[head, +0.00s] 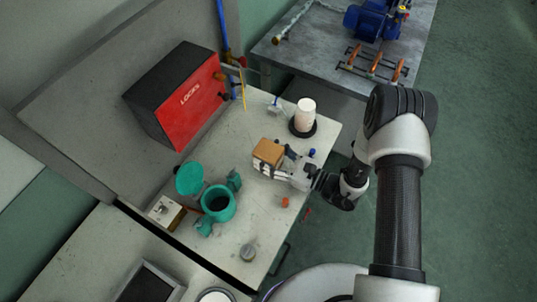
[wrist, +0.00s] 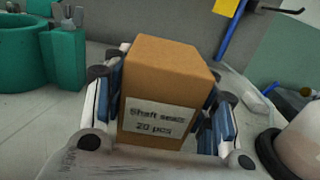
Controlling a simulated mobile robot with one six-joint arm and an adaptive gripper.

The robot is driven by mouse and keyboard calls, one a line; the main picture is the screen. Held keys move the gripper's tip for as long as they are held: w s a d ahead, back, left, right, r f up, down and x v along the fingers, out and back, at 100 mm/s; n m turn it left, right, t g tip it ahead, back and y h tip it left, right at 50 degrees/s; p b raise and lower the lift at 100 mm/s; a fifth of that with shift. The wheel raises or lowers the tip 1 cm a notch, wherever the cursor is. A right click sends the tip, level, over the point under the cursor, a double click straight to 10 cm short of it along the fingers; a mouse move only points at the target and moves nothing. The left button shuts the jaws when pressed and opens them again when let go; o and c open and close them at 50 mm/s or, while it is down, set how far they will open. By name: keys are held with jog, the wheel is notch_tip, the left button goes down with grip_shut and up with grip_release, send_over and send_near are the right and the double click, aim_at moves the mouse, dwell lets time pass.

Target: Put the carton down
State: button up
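The carton (head: 268,152) is a small brown box over the light worktable (head: 248,238) in the head view. In the wrist view the carton (wrist: 166,88) is large and central, with a white label reading "Shaft seals 20 pcs". My gripper (head: 274,163) has its fingers on both sides of the carton. In the wrist view the left finger of my gripper (wrist: 160,112) lies against one side; the right finger is close to the other. The carton looks upright. Whether its underside touches the table cannot be told, because the gripper hides it.
A teal pot (head: 218,203) with an open lid stands left of the carton. A white cylinder on a black base (head: 305,117) stands behind right. A red-fronted LOCKS box (head: 192,97) is at the back. Small red and blue parts lie near the right edge. Bare table lies left of the carton.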

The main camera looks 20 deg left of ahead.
jog(key=o, duration=0.4)
jog(key=shift+r, duration=0.1)
jog(key=shift+r+p, duration=0.2)
jog(key=shift+p, duration=0.1)
jog(key=d, duration=0.4)
jog(key=d+p, duration=0.1)
jog(key=d, duration=0.3)
jog(key=s+d, duration=0.1)
jog(key=d, duration=0.3)
jog(key=shift+f+p, duration=0.1)
jog(key=shift+p, duration=0.25)
